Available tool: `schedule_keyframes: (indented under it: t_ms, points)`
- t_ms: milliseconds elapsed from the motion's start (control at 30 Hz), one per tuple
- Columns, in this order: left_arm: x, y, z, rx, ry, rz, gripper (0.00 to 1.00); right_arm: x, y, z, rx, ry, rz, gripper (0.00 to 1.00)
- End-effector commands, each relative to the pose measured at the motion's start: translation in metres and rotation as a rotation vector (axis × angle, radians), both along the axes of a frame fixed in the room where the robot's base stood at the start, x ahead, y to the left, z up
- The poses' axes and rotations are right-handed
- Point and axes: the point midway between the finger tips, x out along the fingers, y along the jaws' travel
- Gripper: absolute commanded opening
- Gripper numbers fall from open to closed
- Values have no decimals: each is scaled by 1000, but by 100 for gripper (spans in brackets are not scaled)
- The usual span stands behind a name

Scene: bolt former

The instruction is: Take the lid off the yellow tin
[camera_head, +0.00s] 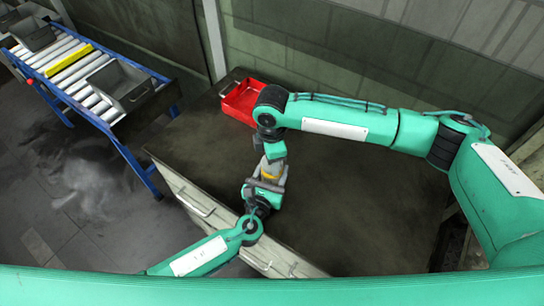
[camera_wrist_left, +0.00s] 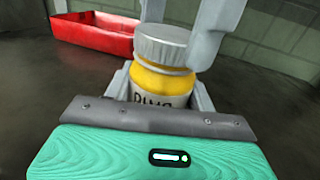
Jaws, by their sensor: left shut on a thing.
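The yellow tin (camera_wrist_left: 158,82) stands upright with a dark-lettered pale label and a grey ribbed lid (camera_wrist_left: 160,48) on its top. My left gripper (camera_head: 267,184) is shut on the tin's body; its fingers show on both sides of the tin in the wrist view. In the head view a bit of the yellow tin (camera_head: 270,174) shows between the two grippers. My right gripper (camera_wrist_left: 186,32) comes down from above, one finger behind the lid and one at its right side. I cannot tell whether these fingers grip the lid.
A red tray (camera_head: 242,101) sits on the dark table (camera_head: 340,210) near its back left corner; it also shows in the wrist view (camera_wrist_left: 92,36). A roller conveyor (camera_head: 75,75) with grey bins stands at the left. The table's right part looks clear.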

Motion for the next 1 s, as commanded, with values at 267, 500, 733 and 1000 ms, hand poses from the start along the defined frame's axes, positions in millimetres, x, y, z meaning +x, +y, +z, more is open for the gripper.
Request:
schedule_keyframes:
  t_ms: [267,500,733,1000]
  points:
    - [0,0,-1,1,2,0,0,0,0,1,-1,-1,463,24]
    - [0,0,-1,1,2,0,0,0,0,1,0,-2,866,24]
    - [0,0,-1,1,2,0,0,0,-1,1,-1,1,1253,24]
    - [0,0,-1,1,2,0,0,0,-1,1,-2,0,1707,24]
